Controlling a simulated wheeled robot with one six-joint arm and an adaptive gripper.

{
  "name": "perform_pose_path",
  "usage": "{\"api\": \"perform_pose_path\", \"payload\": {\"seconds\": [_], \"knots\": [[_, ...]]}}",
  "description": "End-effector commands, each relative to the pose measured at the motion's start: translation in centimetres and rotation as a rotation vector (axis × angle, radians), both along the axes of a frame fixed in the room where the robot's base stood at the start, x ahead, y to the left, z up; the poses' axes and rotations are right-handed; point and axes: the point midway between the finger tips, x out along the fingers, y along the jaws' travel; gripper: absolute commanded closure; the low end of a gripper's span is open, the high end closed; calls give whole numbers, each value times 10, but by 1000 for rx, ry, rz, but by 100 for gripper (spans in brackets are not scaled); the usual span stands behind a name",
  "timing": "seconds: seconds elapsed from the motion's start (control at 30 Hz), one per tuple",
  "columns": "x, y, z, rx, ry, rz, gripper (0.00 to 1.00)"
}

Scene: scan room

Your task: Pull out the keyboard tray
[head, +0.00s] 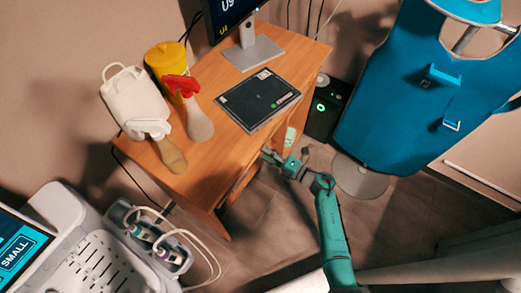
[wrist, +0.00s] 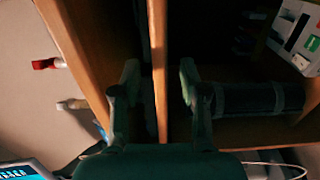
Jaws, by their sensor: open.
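The keyboard tray (wrist: 159,70) shows in the wrist view as a narrow wooden edge running down the middle, beside the wider wooden desk top (wrist: 85,45). My gripper (wrist: 158,85) is open, with one finger on each side of the tray edge. I cannot tell whether either finger touches it. In the head view my gripper (head: 272,157) is at the desk's front edge, low beside the desk top (head: 232,145). Most of the tray is hidden under the desk top there.
A blue apron (head: 405,95) on a stand is at right. A grey cart (head: 85,240) stands front left.

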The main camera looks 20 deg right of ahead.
Motion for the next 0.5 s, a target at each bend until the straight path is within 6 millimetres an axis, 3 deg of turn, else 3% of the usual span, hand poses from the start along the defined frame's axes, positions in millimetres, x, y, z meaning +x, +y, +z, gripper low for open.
{"api": "perform_pose_path", "payload": {"seconds": [0.2,0.5], "knots": [[21,16,0,1,-1,1,56],[27,20,-1,1,1,-1,56]]}}
